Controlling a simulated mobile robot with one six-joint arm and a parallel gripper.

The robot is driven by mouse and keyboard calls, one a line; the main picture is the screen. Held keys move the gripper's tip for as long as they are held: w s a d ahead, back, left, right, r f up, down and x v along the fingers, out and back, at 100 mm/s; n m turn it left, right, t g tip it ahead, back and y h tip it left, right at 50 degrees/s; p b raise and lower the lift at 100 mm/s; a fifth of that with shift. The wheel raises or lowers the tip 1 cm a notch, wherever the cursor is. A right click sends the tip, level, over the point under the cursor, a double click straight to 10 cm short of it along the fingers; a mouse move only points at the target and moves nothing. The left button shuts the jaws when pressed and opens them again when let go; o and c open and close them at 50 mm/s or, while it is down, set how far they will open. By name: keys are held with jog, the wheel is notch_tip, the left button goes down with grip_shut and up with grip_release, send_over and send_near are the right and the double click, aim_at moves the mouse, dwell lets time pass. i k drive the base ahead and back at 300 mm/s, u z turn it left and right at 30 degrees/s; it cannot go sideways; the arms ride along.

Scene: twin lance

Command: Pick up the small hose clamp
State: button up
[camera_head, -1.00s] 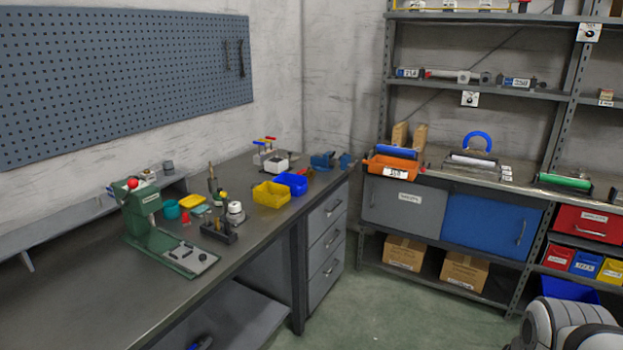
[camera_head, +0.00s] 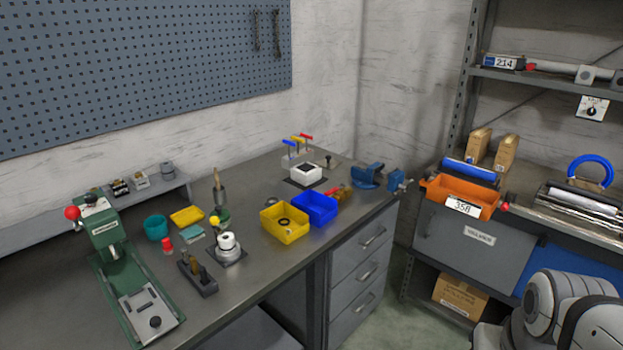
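I cannot make out a small hose clamp for certain in the head view. A small dark ring-like thing (camera_head: 284,222) lies in the yellow bin (camera_head: 286,237) on the workbench, too small to identify. A blue bin (camera_head: 318,221) stands beside the yellow one, and its contents are hidden. White and grey links of my arm show at the bottom right. My gripper is not in view.
The grey workbench (camera_head: 247,286) holds a green press (camera_head: 120,262), a teal cup (camera_head: 156,227), a white-topped device (camera_head: 229,246) and a blue vise (camera_head: 369,176). An orange bin (camera_head: 461,196) stands on the shelf unit at right. The bench's front edge is mostly clear.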

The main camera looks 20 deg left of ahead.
aim_at(267, 204)
jog(key=u, duration=0.7)
jog(key=i, duration=1.35)
jog(key=u, duration=0.65)
jog(key=i, duration=0.35)
jog(key=u, duration=0.3)
jog(key=k, duration=0.75)
jog(key=u, duration=0.2)
jog(key=i, duration=0.75)
jog(key=z, duration=0.05)
